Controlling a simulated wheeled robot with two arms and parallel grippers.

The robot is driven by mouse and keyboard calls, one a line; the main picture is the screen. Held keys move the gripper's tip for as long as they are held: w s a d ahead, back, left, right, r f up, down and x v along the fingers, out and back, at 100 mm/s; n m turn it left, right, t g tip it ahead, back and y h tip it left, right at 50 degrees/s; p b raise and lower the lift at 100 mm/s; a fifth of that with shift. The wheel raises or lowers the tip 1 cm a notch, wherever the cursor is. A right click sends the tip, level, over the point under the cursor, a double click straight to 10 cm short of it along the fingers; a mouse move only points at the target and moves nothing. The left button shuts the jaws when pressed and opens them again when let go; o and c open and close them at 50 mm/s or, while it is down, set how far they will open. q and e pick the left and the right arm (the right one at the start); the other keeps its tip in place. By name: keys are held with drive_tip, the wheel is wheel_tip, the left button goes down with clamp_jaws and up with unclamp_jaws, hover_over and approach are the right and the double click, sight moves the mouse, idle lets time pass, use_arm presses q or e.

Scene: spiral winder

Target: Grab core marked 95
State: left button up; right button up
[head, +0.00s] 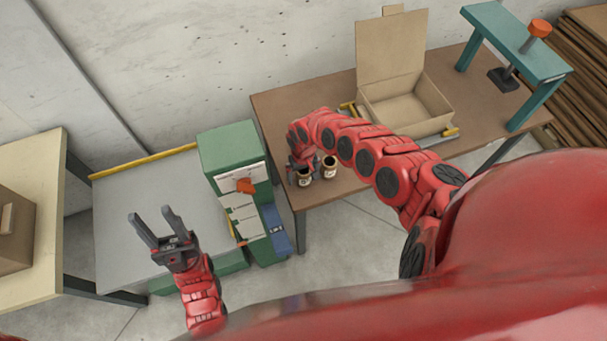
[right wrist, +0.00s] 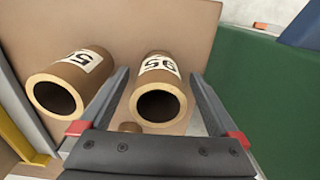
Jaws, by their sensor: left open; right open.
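Two brown cardboard cores stand on the brown table in the head view. One core (head: 304,179) is under my right gripper (head: 300,162), and the other core (head: 329,170) is just right of it. In the right wrist view, the core with a label that looks like 95 (right wrist: 160,85) lies between the open fingers of my right gripper (right wrist: 160,76). The second core (right wrist: 72,82) is left of the fingers; its label is only partly readable. I cannot tell whether the fingers touch the core. My left gripper (head: 152,213) is open and empty over the grey surface.
An open cardboard box (head: 405,110) stands on the brown table (head: 285,105) behind my right arm. A green machine (head: 230,150) stands left of that table. A teal press frame (head: 515,45) is at the right. Another cardboard box (head: 15,230) is far left.

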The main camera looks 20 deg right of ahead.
drive_tip(key=shift+d+f, duration=0.1)
drive_tip(key=shift+f, duration=0.65)
drive_tip(key=c, duration=1.4)
drive_tip(key=shift+r, duration=0.1)
drive_tip(key=shift+c, duration=0.2)
